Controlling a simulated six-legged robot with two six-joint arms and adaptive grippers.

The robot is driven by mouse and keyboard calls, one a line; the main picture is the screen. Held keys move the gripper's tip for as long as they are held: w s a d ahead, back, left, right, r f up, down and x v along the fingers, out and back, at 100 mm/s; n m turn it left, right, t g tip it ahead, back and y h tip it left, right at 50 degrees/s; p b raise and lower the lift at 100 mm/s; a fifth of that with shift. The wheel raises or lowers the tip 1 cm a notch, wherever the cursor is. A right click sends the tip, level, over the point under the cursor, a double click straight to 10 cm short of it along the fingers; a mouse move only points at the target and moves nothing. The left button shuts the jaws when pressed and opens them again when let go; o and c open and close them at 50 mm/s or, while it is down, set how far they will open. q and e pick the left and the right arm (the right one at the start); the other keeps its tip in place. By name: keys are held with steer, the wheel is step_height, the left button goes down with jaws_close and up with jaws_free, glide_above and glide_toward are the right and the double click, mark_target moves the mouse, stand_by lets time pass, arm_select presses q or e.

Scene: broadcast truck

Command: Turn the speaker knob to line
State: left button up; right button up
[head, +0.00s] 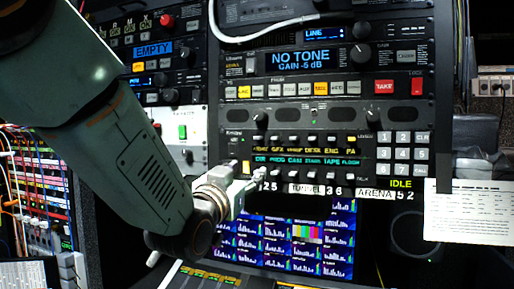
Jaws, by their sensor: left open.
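My left arm comes in from the upper left, and its open gripper (256,177) is in front of the lower edge of the intercom panel (228,130). No object shows between its fingers. Whether the fingertips touch the panel I cannot tell. Dark round knobs sit in the rack: an upper knob (361,30) beside a small blue display that seems to read LINE (325,33), a larger knob (360,54) beside the NO TONE display (300,60), and a knob (373,115) on the intercom panel. Which is the speaker knob is too small to read. My right gripper is out of view.
A keypad (402,146), a red TAKE button (384,87) and rows of small keys surround the knobs. A white cable (265,28) loops across the top. Below are a multiview screen (285,245) and a desk panel. A paper sheet (468,212) hangs at right.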

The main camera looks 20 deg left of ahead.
arm_select(q)
steer(key=t, duration=0.2)
glide_toward(259, 114)
steer(key=shift+m+h, duration=0.3)
steer(key=x, duration=0.7)
steer(key=shift+w+a, duration=0.2)
steer(key=shift+a, duration=0.1)
steer(key=shift+w+d+r, duration=0.1)
steer(key=shift+w+r, duration=0.25)
steer(key=shift+w, duration=0.1)
steer(key=shift+d, duration=0.1)
steer(key=shift+w, duration=0.15)
